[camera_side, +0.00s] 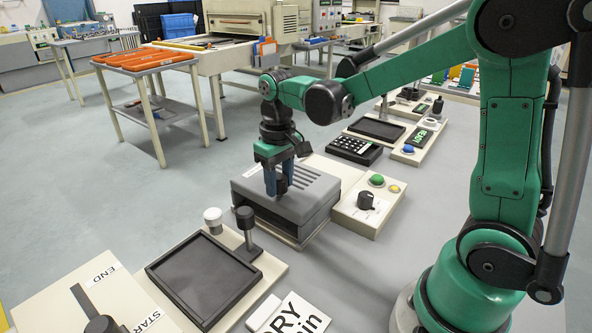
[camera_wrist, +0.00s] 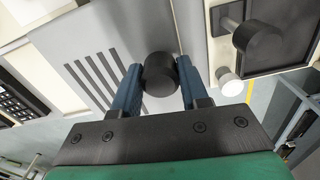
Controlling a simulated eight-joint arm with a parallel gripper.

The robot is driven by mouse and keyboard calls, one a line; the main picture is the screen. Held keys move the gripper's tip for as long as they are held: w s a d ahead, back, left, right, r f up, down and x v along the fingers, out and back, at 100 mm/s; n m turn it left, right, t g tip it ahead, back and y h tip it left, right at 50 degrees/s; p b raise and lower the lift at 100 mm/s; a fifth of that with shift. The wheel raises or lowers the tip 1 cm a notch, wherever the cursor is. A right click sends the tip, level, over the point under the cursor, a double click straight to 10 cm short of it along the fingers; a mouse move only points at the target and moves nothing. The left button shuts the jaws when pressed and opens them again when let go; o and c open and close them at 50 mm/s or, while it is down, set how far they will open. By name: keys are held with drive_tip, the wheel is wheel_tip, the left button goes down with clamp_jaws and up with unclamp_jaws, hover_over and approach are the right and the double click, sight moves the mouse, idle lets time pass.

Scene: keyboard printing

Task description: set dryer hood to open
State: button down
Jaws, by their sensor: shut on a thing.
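The dryer hood (camera_side: 305,205) is a grey box with slots in its top, standing low over its beige base (camera_side: 290,232) in the middle of the side view. Its slotted top (camera_wrist: 100,75) also shows in the wrist view. My gripper (camera_side: 277,190) is above the hood's top, pointing down. In the wrist view its two blue fingers (camera_wrist: 155,85) are closed on both sides of a black round knob (camera_wrist: 160,75) on the hood. In the side view the fingers mostly hide the knob.
A black tray (camera_side: 205,275) with a white knob (camera_side: 212,217) and a black knob (camera_side: 246,220) stands front left of the hood. A control box (camera_side: 368,203) with a dial and green and yellow buttons stands to its right. A keypad (camera_side: 355,148) is behind.

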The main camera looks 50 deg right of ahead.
drive_tip(key=d, duration=1.5)
drive_tip(key=shift+d, duration=0.3)
drive_tip(key=shift+c, duration=2.2)
unclamp_jaws()
drive_tip(key=shift+r, duration=2.85)
drive_tip(key=s+a+t, duration=0.3)
drive_tip(key=a, duration=0.6)
drive_tip(key=s+a+f+n+t, duration=0.1)
drive_tip(key=s+a+t, duration=0.2)
drive_tip(key=a, duration=0.7)
drive_tip(key=shift+s+a+f+t, duration=0.15)
drive_tip(key=shift+f+t, duration=0.1)
drive_tip(key=shift+t, duration=0.35)
